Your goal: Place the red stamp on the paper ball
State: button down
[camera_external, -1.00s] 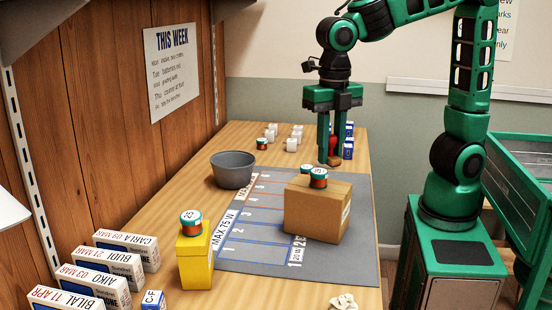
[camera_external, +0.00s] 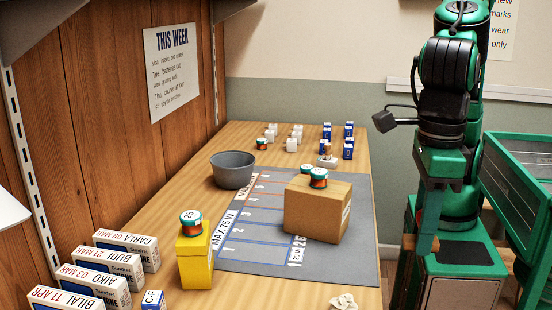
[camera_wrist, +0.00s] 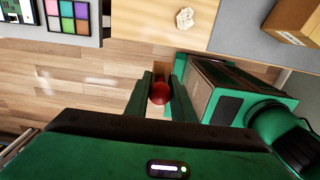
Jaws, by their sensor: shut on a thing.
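The red stamp (camera_wrist: 159,93) is between the two fingers of my gripper (camera_wrist: 161,86) in the wrist view, with its round red handle showing. In the external view my gripper (camera_external: 427,232) hangs pointing down beside my base, off the table's right edge, and a brown part of the stamp shows at its fingertips. The paper ball (camera_external: 344,302), a small crumpled cream lump, lies at the table's near right edge. It also shows at the top of the wrist view (camera_wrist: 185,17), apart from the gripper.
A cardboard box (camera_external: 318,212) with spools on top stands on the grey mat (camera_external: 250,255). A yellow block (camera_external: 196,260), a grey bowl (camera_external: 232,170) and white labelled boxes (camera_external: 95,282) are left of it. A wooden-handled stamp (camera_external: 327,158) stands at the back. A green rack (camera_external: 520,190) is at the right.

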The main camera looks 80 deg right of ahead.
notch_tip(320, 180, down, 5)
send_over(345, 297)
notch_tip(345, 297, down, 7)
jog(key=shift+w+f, duration=0.1)
jog(key=shift+f, duration=1.9)
jog(key=c, duration=1.5)
grip_release()
jog(key=shift+f, duration=0.1)
notch_tip(345, 297, up, 12)
jog(key=shift+r, duration=0.15)
